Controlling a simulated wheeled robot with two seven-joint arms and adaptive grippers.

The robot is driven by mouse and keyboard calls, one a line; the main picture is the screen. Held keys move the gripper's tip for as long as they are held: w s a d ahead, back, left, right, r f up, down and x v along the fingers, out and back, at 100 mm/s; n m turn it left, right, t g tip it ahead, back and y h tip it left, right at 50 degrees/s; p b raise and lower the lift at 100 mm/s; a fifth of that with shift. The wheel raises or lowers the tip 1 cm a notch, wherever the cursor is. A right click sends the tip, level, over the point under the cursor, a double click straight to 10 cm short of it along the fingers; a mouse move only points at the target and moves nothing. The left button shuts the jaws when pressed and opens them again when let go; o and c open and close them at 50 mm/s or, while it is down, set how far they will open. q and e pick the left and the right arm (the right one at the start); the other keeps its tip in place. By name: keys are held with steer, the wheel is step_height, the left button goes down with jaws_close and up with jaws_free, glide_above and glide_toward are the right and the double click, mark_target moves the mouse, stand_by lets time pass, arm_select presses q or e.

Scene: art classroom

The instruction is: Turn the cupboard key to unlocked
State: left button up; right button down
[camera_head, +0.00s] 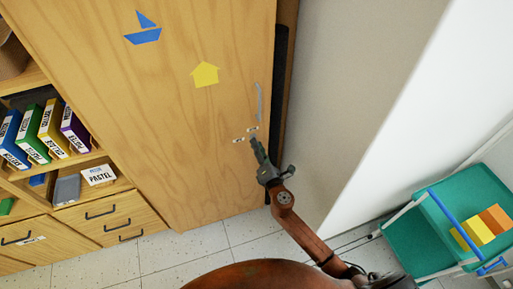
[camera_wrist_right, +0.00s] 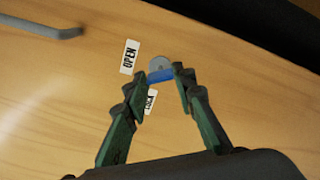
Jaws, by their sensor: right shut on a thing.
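The cupboard door (camera_head: 150,90) is a wide wooden panel, shut, on the left of the head view. In the right wrist view a blue key (camera_wrist_right: 159,76) sits at a round grey lock (camera_wrist_right: 157,64) on the door. My right gripper (camera_wrist_right: 160,74) is shut on the key, a fingertip at each side. A white OPEN label (camera_wrist_right: 129,57) is beside the lock; a second label (camera_wrist_right: 150,100) is partly hidden by a finger. In the head view my right gripper (camera_head: 256,145) reaches the door's right part and hides the key. My left gripper is out of view.
A grey bar handle (camera_head: 260,101) is on the door above the lock. Shelves with coloured boxes (camera_head: 52,125) and drawers (camera_head: 105,215) stand at left. A teal trolley (camera_head: 415,242) with yellow and orange blocks is at lower right. A pale wall stands right of the cupboard.

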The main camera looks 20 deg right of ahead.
steer(key=shift+m+b, duration=0.65)
steer(key=shift+m, duration=2.55)
steer(key=c, duration=1.6)
jaws_free()
steer(key=s, duration=1.2)
steer(key=shift+d, duration=0.25)
